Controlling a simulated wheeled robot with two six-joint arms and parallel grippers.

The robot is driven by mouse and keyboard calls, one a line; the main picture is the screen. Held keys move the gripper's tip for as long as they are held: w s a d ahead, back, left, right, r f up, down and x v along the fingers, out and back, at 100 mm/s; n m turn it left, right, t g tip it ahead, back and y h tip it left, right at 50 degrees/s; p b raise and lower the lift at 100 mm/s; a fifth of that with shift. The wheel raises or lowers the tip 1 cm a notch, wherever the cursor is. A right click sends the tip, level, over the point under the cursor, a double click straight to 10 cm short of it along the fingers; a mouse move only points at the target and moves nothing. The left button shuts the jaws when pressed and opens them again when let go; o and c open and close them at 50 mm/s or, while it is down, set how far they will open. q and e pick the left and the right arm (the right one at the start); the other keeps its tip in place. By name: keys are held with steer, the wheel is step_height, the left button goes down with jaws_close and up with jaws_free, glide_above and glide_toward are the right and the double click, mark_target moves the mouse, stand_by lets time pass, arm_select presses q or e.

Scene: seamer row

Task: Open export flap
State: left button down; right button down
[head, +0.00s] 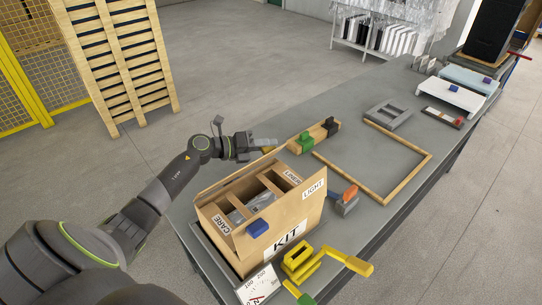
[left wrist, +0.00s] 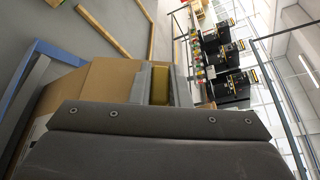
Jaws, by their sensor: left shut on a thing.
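The open-topped cardboard box marked KIT (head: 287,240) stands on the grey table. Its near-left panel reads CARE and its right side reads LIGHT; a small label at the far end is hard to read, and I read no "export" on any flap. A long cardboard flap (head: 235,176) stands up along the box's far-left side. My left gripper (head: 265,144) is at the far end of this flap, shut on a small yellow tab (left wrist: 160,84). In the left wrist view, cardboard (left wrist: 95,88) lies beside the fingers; whether the tab joins it is hidden. My right gripper is not in view.
A blue block (head: 257,228) is at the box's near edge. A wooden frame (head: 405,186) lies beyond.

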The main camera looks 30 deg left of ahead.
arm_select(q)
steer(key=shift+w+a+n+t+h+b, duration=0.2)
steer(key=shift+a+n+h+b, duration=0.1)
steer(key=shift+a+n+b, duration=0.4)
steer(key=shift+w+a+n+t+h+b, duration=0.15)
steer(key=shift+w+a+n+h+b, duration=0.15)
steer(key=shift+a+n+b, duration=0.35)
steer(key=shift+w+a+n+t+h+b, duration=0.15)
steer(key=shift+a+n+h+b, duration=0.15)
steer(key=shift+a+n+b, duration=0.4)
steer(key=shift+d, duration=0.1)
steer(key=c, duration=1.4)
jaws_free()
steer(key=shift+o, duration=0.2)
steer(key=b+v, duration=0.4)
steer(key=v, duration=1.3)
steer(key=shift+a, duration=0.2)
